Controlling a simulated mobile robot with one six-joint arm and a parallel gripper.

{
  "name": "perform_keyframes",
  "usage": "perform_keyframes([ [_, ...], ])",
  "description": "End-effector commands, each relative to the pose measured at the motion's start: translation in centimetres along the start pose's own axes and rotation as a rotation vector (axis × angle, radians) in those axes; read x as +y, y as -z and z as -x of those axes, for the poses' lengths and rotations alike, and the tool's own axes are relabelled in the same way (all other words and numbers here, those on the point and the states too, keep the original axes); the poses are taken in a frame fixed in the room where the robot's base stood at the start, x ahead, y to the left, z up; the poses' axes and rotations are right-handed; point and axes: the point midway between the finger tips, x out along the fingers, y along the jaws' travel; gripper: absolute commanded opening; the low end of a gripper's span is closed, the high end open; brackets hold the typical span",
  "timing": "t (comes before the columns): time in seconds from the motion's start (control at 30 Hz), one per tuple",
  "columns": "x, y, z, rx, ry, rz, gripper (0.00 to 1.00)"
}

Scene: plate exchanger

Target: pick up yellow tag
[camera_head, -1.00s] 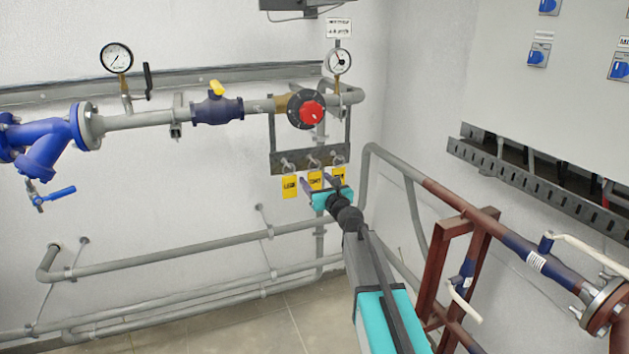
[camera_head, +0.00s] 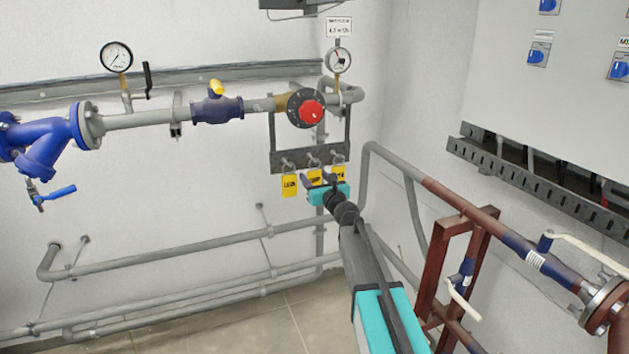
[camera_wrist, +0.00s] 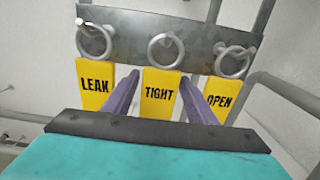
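Three yellow tags hang from metal rings on a grey bracket (camera_wrist: 225,25). In the wrist view they read LEAK (camera_wrist: 95,88) at left, TIGHT (camera_wrist: 160,92) in the middle and OPEN (camera_wrist: 217,100) at right. In the head view, the left tag (camera_head: 289,186) is clear, while the middle tag (camera_head: 315,177) and right tag (camera_head: 339,173) are partly covered by my gripper (camera_head: 320,183). In the wrist view my gripper (camera_wrist: 158,88) is open, its purple fingers on either side of the TIGHT tag. Whether they touch it is unclear.
A pipe with a red-knobbed valve (camera_head: 311,111) and gauges runs above the bracket. A grey pipe (camera_head: 364,185) bends down right of the tags. A brown frame (camera_head: 432,270) and brown-blue pipe stand near my arm at right.

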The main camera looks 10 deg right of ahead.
Motion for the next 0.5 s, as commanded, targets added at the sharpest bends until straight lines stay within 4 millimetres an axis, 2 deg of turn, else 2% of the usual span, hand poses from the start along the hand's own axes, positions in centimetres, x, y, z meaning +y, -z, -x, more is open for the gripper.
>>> perform_keyframes([
  [0.03, 0.0, 0.0, 0.0, 0.0, 0.0, 0.0, 0.42],
  [0.17, 0.0, 0.0, 0.0, 0.0, 0.0, 0.0, 0.2],
  [0.2, 0.0, -0.01, 0.0, 0.0, 0.0, 0.0, 0.18],
  [0.5, 0.0, -0.15, 0.0, 0.0, 0.0, 0.0, 0.18],
])
